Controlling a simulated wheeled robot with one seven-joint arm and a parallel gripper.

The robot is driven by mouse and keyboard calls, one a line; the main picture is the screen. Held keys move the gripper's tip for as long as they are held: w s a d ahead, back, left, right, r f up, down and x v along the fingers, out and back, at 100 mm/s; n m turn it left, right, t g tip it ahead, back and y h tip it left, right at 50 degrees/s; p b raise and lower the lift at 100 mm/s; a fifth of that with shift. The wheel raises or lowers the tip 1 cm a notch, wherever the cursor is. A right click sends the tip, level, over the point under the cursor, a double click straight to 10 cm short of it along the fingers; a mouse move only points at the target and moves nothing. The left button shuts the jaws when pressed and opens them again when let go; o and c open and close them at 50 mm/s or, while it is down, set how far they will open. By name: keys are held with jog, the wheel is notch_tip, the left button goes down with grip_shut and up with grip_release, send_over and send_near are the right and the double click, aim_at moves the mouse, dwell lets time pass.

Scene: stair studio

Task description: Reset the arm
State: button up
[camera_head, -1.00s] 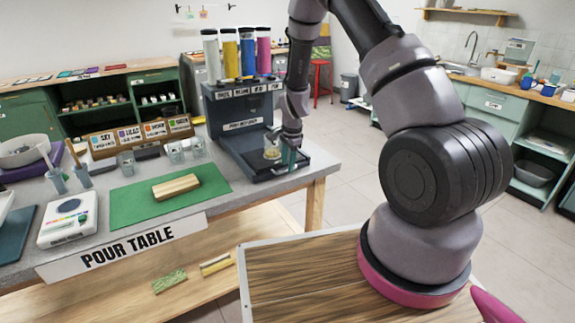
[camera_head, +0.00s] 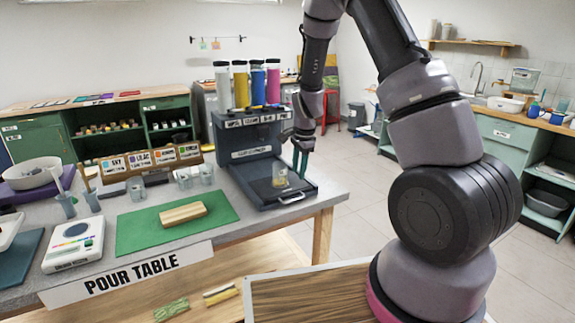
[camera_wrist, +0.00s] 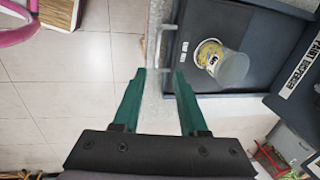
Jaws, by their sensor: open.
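My gripper (camera_head: 300,160) is raised near the right end of the pour table (camera_head: 240,207), beside the dark paint dispenser (camera_head: 245,147). In the wrist view its green fingers (camera_wrist: 158,95) are apart with nothing between them, over the table edge and the floor. A clear cup (camera_head: 280,175) with yellow content stands on the dispenser's tray, apart from the fingers. The cup also shows in the wrist view (camera_wrist: 230,68), to the right of the fingers.
Several paint cylinders (camera_head: 257,83) stand on top of the dispenser. A green mat (camera_head: 135,235) with a wooden block (camera_head: 183,213), a scale (camera_head: 75,243) and several clear cups (camera_head: 184,178) are to the left. Open floor (camera_head: 350,220) lies to the right of the table.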

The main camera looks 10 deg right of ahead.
jog(key=s+d+r+n+t+y, duration=0.1)
jog(key=s+r+n, duration=0.15)
jog(key=r, duration=0.55)
jog(key=s+r+n+t, duration=0.1)
jog(key=s+r, duration=0.3)
jog(key=r, duration=0.4)
jog(key=s+d+r+n+t+y, duration=0.1)
jog(key=s+r, duration=0.3)
jog(key=r, duration=0.4)
jog(key=s+d+r+n+t, duration=0.1)
jog(key=s+r+n, duration=0.1)
jog(key=s+r, duration=0.3)
jog(key=s+d+r+n+t, duration=0.1)
jog(key=s+r+n, duration=0.2)
jog(key=s, duration=0.9)
jog(key=shift+s+d+r+h, duration=0.2)
jog(key=shift+s+r+h, duration=0.15)
jog(key=shift+r, duration=0.5)
jog(key=shift+n, duration=0.25)
